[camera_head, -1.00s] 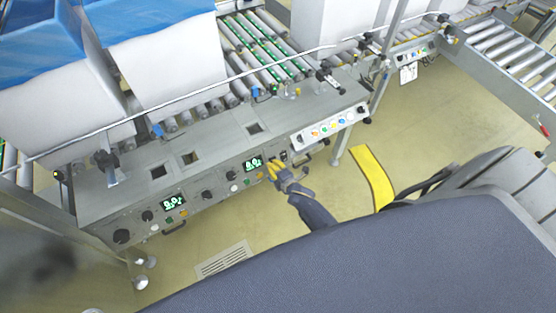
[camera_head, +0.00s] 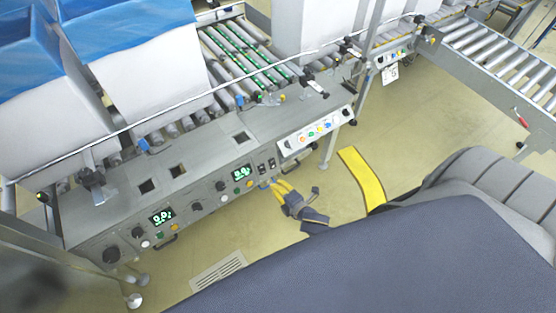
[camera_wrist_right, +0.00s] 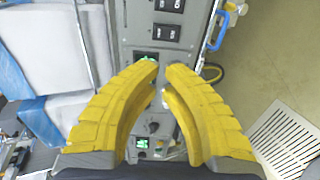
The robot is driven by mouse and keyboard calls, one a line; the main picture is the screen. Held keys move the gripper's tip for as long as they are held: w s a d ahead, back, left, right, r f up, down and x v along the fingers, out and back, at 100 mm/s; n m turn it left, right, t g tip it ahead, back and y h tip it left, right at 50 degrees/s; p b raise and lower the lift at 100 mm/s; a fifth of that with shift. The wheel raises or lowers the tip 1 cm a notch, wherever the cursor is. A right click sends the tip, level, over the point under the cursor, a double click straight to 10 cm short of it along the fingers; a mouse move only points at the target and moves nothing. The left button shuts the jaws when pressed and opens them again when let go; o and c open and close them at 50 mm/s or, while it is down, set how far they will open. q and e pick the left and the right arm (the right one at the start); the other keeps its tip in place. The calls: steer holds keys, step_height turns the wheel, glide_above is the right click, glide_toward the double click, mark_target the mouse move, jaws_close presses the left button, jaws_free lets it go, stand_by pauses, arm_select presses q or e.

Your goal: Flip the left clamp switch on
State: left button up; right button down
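Two small black rocker switches sit on the front control panel, right of a lit green display (camera_head: 242,173). The left one (camera_head: 262,167) is beside the right one (camera_head: 271,163). In the right wrist view the nearer switch (camera_wrist_right: 166,32) and the farther switch (camera_wrist_right: 169,5) show beyond the fingertips. My right gripper (camera_head: 276,187) has yellow fingers and is just in front of and below the switches, apart from them. In the right wrist view its fingertips (camera_wrist_right: 159,69) have a narrow gap with nothing held. The switch positions are too small to tell. My left gripper is not in view.
A white button box (camera_head: 316,131) juts out right of the switches. Another display (camera_head: 162,216) and several knobs line the panel to the left. A blue handle (camera_wrist_right: 220,32) sits near the switches. White boxes with blue liners stand behind.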

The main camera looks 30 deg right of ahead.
mark_target(260, 173)
steer(key=shift+s+r, duration=0.15)
steer(key=shift+s, duration=0.1)
stand_by(0.3)
steer(key=shift+s+f+g, duration=0.45)
steer(key=shift+g, duration=0.05)
steer(key=x, duration=1.4)
steer(key=shift+d, duration=0.1)
steer(key=shift+d+f, duration=0.1)
stand_by(0.3)
